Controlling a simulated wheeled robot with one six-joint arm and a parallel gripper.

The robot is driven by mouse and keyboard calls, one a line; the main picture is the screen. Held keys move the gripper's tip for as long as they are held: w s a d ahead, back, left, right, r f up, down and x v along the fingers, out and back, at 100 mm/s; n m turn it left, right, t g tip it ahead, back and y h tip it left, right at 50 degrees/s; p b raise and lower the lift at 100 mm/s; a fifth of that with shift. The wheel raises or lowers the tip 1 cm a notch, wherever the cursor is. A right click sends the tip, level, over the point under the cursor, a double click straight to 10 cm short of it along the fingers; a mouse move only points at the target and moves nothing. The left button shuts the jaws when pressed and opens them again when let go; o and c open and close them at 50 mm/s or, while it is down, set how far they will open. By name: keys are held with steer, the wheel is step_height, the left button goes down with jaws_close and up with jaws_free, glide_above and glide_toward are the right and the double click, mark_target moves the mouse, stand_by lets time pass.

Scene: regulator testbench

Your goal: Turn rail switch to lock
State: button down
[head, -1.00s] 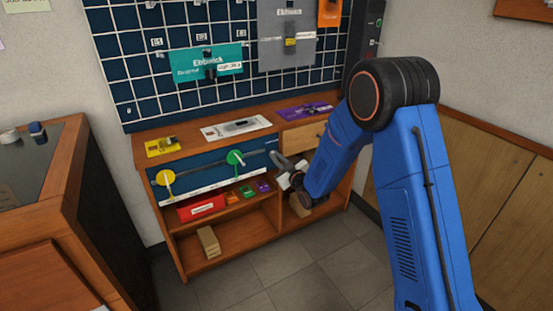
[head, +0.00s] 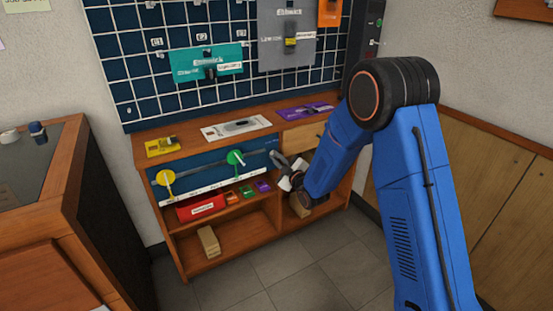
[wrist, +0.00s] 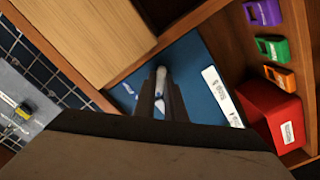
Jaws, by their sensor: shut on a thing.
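A blue panel (head: 205,171) in the front of the wooden bench carries a grey rail with a yellow round switch (head: 165,178) and a green round switch (head: 236,158), each with a white lever. My gripper (head: 274,158) is at the panel's right end, right of the green switch. In the wrist view my gripper (wrist: 161,104) is shut on a small pale lever (wrist: 160,78) in front of the blue panel, which I take to be the rail switch. Its base and markings are mostly hidden by my fingers, so I cannot read its position.
Below the panel, a red box (head: 201,207) and small orange, green and purple blocks stand on the shelf. A wooden block (head: 208,240) lies lower down. The floor in front is clear.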

steer(key=c, duration=1.8)
jaws_free()
steer(key=v, duration=1.7)
steer(key=shift+s+d, duration=0.15)
steer(key=shift+s, duration=0.05)
